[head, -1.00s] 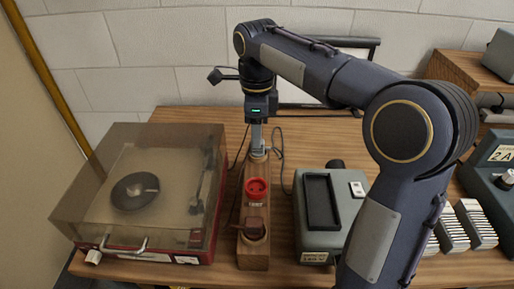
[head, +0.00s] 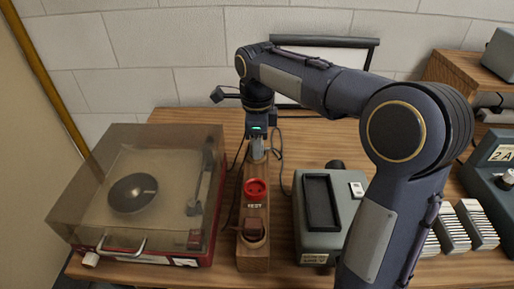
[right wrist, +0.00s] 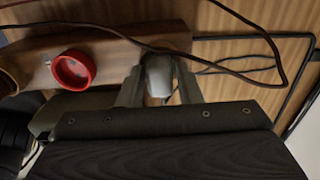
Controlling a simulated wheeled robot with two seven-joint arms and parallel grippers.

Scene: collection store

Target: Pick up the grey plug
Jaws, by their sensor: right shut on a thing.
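The grey plug (right wrist: 158,76) shows in the right wrist view between the two fingers of my right gripper (right wrist: 160,92), which is shut on it. Whether the plug touches the wooden block (right wrist: 120,42) behind it I cannot tell. In the head view my right gripper (head: 257,150) points down over the far end of the long wooden block (head: 253,264), and the plug is hard to make out there. A red round holder (head: 256,190) sits midway along the block, and it also shows in the right wrist view (right wrist: 74,70). My left gripper is not in view.
A record player (head: 150,195) with a clear lid stands left of the block. A grey-green device (head: 322,215) stands close on the right. Dark cables (head: 281,150) lie around the block's far end. Boxes of white cards (head: 467,225) stand farther right.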

